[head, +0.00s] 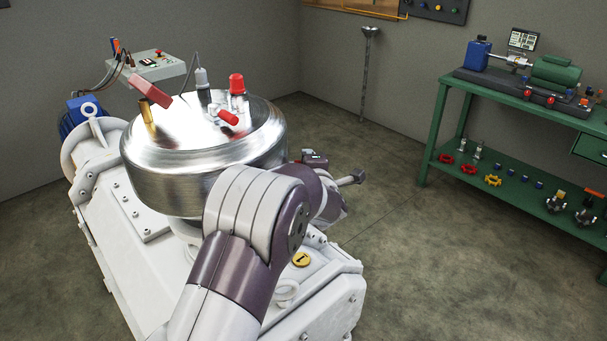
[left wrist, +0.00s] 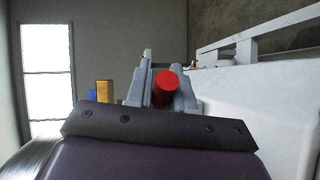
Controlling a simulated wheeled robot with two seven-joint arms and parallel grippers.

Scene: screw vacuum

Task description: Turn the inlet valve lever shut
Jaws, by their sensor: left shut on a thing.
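My left gripper (left wrist: 160,82) shows in the left wrist view, its grey fingers shut around a red cylindrical grip (left wrist: 167,80), apparently the handle of the inlet valve lever. The grip's end faces the camera; the rest of the lever is hidden, so I cannot tell its angle. In the head view my left arm reaches over the white pump body (head: 125,250), to the right of the silver drum (head: 190,160). A small red piece (head: 297,161) shows beside the drum. My right gripper is in neither view.
A brass post (head: 147,112), a red block (head: 150,92) and red-capped fittings (head: 237,84) stand on or above the drum. A grey control box (head: 155,66) is behind. A green workbench (head: 450,90) stands at right, with open floor between.

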